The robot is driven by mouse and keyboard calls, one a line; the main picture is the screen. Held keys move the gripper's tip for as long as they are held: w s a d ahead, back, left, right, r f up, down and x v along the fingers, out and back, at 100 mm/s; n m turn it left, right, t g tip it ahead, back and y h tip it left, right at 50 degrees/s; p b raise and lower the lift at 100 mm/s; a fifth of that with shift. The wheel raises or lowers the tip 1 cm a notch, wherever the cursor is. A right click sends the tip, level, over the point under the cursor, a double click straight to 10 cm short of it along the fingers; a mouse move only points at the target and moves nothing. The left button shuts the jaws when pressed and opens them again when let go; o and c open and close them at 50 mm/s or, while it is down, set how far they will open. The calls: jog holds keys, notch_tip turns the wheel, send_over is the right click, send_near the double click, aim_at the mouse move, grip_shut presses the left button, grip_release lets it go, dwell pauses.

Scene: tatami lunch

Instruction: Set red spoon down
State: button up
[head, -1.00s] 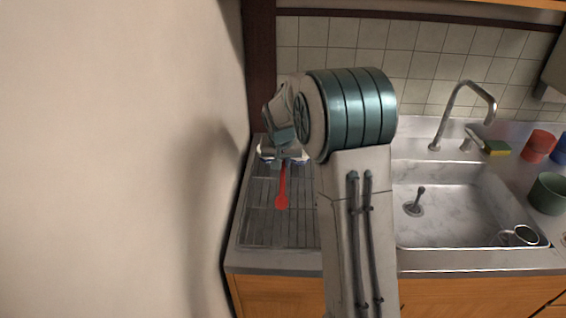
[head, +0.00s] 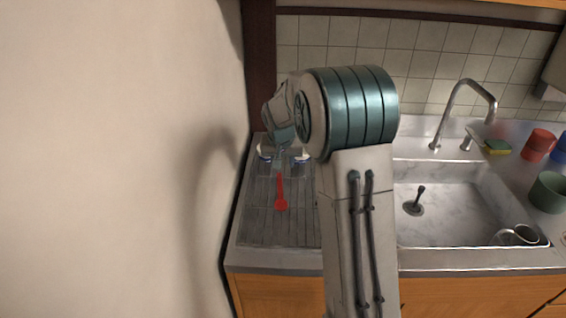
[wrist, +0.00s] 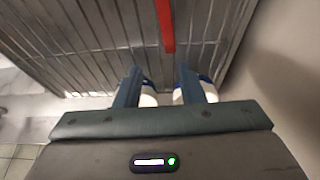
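The red spoon (head: 281,203) lies on the ribbed metal drainboard left of the sink, its bowl end toward the front edge and its handle toward my gripper. Its handle also shows in the wrist view (wrist: 165,25), ahead of the fingertips and apart from them. My gripper (wrist: 160,72) is open, its two fingers spread with nothing held between them. In the head view it is partly hidden by my arm, just behind the handle end.
White, blue-rimmed dishes (head: 302,157) stand at the back of the drainboard (head: 256,215), close to my fingers. The sink (head: 455,205) with a tap is to the right, with a sponge (head: 497,147), red cup (head: 538,145) and green cup (head: 549,192). A wall borders the left.

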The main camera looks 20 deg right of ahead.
jog(key=v, duration=1.1)
jog(key=s+a+f+n, duration=0.1)
jog(key=s+f, duration=0.1)
jog(key=s, duration=1.3)
jog(key=s+a+f+n+g+y, duration=0.1)
jog(key=s+a+f+n, duration=0.1)
jog(key=s, duration=1.3)
jog(key=shift+y, duration=0.3)
